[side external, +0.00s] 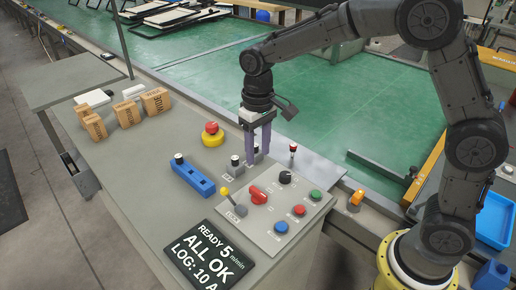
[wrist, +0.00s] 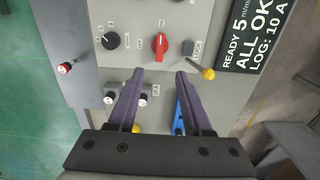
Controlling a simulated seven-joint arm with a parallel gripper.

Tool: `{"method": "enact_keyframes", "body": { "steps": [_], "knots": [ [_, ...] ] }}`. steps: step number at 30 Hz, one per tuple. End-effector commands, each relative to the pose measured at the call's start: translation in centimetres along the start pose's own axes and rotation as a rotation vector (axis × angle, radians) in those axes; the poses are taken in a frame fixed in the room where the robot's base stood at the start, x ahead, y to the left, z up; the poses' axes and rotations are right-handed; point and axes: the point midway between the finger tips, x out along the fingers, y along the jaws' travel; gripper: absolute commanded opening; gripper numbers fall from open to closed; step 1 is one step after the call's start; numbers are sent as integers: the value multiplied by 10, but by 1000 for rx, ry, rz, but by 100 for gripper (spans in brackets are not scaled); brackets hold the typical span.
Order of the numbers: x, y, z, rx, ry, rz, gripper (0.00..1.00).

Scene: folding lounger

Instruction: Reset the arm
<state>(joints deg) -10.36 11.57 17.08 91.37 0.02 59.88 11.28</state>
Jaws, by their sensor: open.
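My gripper (side external: 258,138) is at the end of my arm over the control desk, pointing down. Its two purple fingers stand apart in the wrist view (wrist: 158,80), with nothing held between them. In the side view the fingers are close to the small black-topped switches at the back of the control panel (side external: 303,222). Whether they touch anything there is unclear. The panel has a red rotary knob (side external: 258,195), a black knob (side external: 285,177), and a yellow-tipped lever (side external: 225,191). The red knob lies ahead of the fingertips in the wrist view (wrist: 160,44).
A blue block (side external: 194,178) and a red-on-yellow button (side external: 212,134) stand left of the gripper. A display (side external: 210,258) reads "READY" and "ALL OK". A red-topped toggle (side external: 293,149) stands to the right. The green belt (side external: 330,110) behind is largely clear.

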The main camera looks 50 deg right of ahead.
Motion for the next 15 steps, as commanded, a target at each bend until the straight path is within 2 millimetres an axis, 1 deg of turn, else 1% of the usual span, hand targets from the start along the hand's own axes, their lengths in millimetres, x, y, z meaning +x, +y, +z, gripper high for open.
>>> {"method": "enact_keyframes", "body": {
  "steps": [8, 10, 11, 13, 15],
  "knots": [
    [-1, 0, 0, 0, 0, 0, 50],
    [-4, 2, -1, 5, 8, -2, 50],
    [-8, 3, -1, 8, 18, -3, 50],
    [-26, 7, -2, 18, 59, -11, 50],
    [-49, 15, 5, 32, 107, -19, 50]
  ]
}}
